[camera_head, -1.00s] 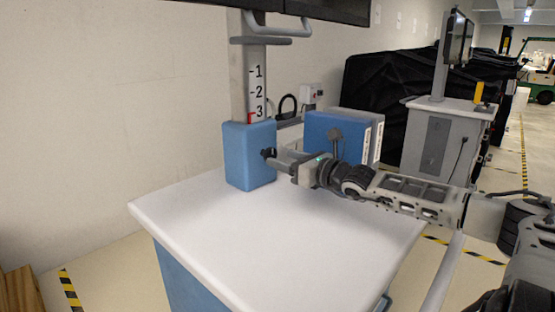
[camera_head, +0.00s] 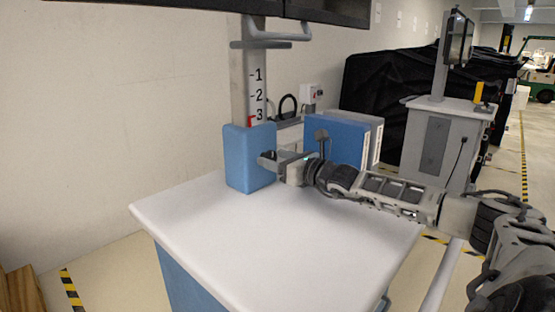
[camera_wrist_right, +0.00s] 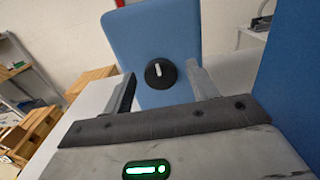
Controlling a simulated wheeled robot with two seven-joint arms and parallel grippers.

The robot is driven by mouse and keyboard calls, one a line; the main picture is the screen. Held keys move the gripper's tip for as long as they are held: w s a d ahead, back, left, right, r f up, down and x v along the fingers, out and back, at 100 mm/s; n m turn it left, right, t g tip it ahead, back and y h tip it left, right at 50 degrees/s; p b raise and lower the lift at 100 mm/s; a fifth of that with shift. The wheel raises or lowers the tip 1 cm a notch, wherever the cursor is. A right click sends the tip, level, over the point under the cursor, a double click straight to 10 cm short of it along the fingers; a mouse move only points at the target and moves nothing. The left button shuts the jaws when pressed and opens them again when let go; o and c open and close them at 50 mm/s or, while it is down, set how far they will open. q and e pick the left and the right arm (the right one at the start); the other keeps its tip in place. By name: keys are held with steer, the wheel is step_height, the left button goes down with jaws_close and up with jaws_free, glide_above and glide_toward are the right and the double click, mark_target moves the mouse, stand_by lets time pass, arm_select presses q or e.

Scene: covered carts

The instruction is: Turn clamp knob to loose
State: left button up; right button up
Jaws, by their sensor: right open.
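The black clamp knob (camera_wrist_right: 160,73) is round with a pale pointer line and sits on the face of the blue clamp block (camera_wrist_right: 150,35). In the right wrist view its pointer is near upright, leaning slightly right. In the head view the blue block (camera_head: 249,172) stands at the foot of the grey post, and the knob is hidden there by my gripper. My right gripper (camera_head: 266,158) is open in front of the block. In the wrist view its fingers (camera_wrist_right: 160,85) stand either side of the knob, apart from it. My left gripper is not in view.
The scaled post (camera_head: 252,90) has a red marker near 3 and carries a screen above. A white cart top (camera_head: 270,235) is clear below my right arm. A blue box (camera_head: 345,140) stands right of the block, close behind my wrist.

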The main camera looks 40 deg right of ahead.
steer(key=c, duration=1)
steer(key=shift+o, duration=0.2)
